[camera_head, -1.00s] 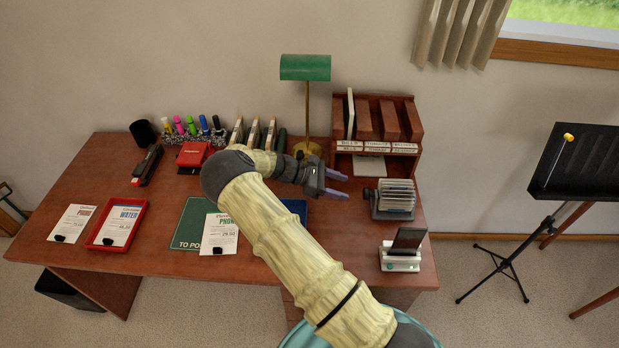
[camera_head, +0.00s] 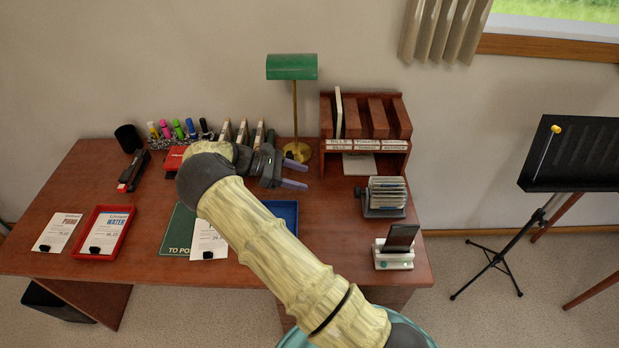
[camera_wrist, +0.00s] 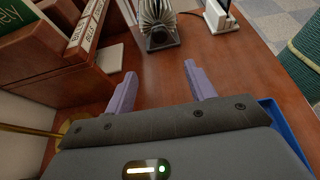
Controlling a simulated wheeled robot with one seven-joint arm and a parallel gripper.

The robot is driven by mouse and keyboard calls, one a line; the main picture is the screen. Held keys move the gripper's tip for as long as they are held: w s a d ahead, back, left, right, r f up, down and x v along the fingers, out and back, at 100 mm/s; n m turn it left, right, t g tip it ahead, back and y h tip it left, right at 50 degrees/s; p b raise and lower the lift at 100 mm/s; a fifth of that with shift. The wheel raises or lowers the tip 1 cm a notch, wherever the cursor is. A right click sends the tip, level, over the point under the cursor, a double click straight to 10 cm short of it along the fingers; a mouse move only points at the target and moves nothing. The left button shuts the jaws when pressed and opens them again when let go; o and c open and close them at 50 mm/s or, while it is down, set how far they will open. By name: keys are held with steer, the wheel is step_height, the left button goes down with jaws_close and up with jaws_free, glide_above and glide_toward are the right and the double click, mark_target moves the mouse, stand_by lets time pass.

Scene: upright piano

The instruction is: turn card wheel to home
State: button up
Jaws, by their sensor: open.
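My gripper (camera_head: 295,174) is open and empty, over the desk in front of the green lamp and to the left of the card wheel. In the wrist view its two purple fingers (camera_wrist: 160,80) are apart with bare desk between them. My arm hides part of the desk middle.
A phone stand (camera_head: 394,251) is in front of the card wheel. A wooden sorter (camera_head: 364,148) stands behind it. The green lamp (camera_head: 292,68) is behind my gripper. A blue tray (camera_head: 283,209) lies beside my arm. The desk between gripper and card wheel is clear.

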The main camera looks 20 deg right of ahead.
steer(key=s+r+m+t+y, duration=0.2)
steer(key=s+r+m+y, duration=0.1)
steer(key=s, duration=0.5)
steer(key=s+r+m+t+y, duration=0.2)
steer(key=s+r+m+y, duration=0.2)
steer(key=s+m, duration=0.3)
steer(key=s+r+m+t+y, duration=0.2)
steer(key=s+r+m+y, duration=0.1)
steer(key=s, duration=0.5)
steer(key=m+y, duration=0.1)
steer(key=y, duration=0.1)
steer(key=shift+s+d+r+m+y, duration=0.3)
steer(key=shift+s+m+y, duration=0.05)
steer(key=shift+m+y, duration=0.05)
